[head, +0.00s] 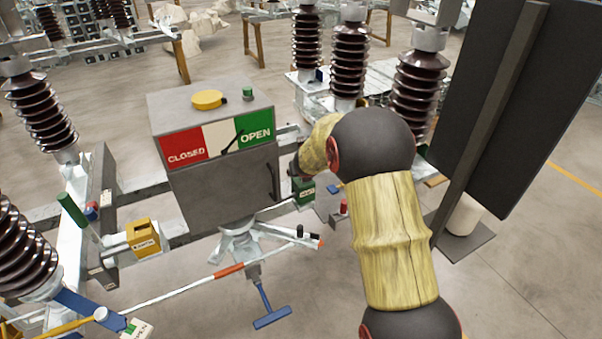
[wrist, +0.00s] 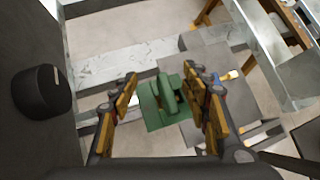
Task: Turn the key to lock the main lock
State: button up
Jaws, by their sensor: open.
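In the wrist view my gripper (wrist: 162,76) is open, with one finger on each side of a green lock block (wrist: 153,118). A raised green key-like grip (wrist: 170,95) stands on the block between the fingers, with a visible gap to each. The block also shows in the head view as a small green box (head: 305,197) at the right side of the grey cabinet (head: 225,190). My arm hides most of my gripper there. I cannot read the block's label or tell which way the key points.
A black round knob (wrist: 40,92) sticks out at the left of the wrist view. A yellow lock box (head: 143,238) sits left of the cabinet. A red-topped part (head: 343,208) is near my arm. A dark upright panel (head: 505,100) stands at the right.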

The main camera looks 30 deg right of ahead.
jog(key=o, duration=0.3)
jog(key=shift+v, duration=5.95)
jog(key=shift+a, duration=0.1)
